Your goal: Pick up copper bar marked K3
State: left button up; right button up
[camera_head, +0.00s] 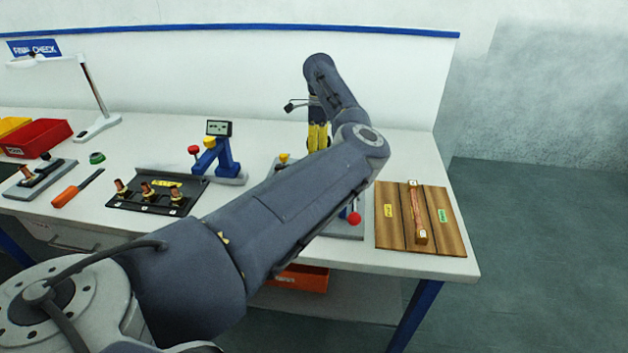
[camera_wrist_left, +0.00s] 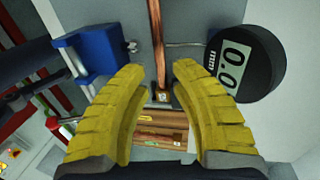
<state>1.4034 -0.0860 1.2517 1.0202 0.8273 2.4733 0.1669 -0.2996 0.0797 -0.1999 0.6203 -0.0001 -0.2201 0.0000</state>
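A copper bar (camera_head: 416,212) with pale tags at its ends lies lengthwise on a wooden board (camera_head: 389,238) at the right of the table. In the left wrist view a copper bar (camera_wrist_left: 157,40) runs down between a blue block and a round gauge, with a small tag at its near end. I cannot read K3 on any tag. My left gripper (camera_head: 317,136) is over the back of the table, left of the board. In the wrist view its yellow fingers (camera_wrist_left: 158,72) are open, with gaps on both sides of the bar's end. My right gripper is out of view.
A round digital gauge (camera_wrist_left: 240,65) and a blue block (camera_wrist_left: 92,48) flank the bar in the wrist view. My arm hides the middle.

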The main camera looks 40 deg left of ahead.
pick_arm(q)
jog(key=shift+s+d+f, duration=0.1)
jog(key=shift+s+f, duration=0.2)
jog(key=shift+f, duration=1.25)
jog(key=shift+s+d+f, duration=0.1)
jog(key=shift+s+f, duration=0.25)
jog(key=shift+f, duration=1.2)
jog(key=shift+s+d+f, duration=0.1)
jog(key=shift+s+f, duration=0.2)
jog(key=shift+f, duration=1.25)
grip_shut()
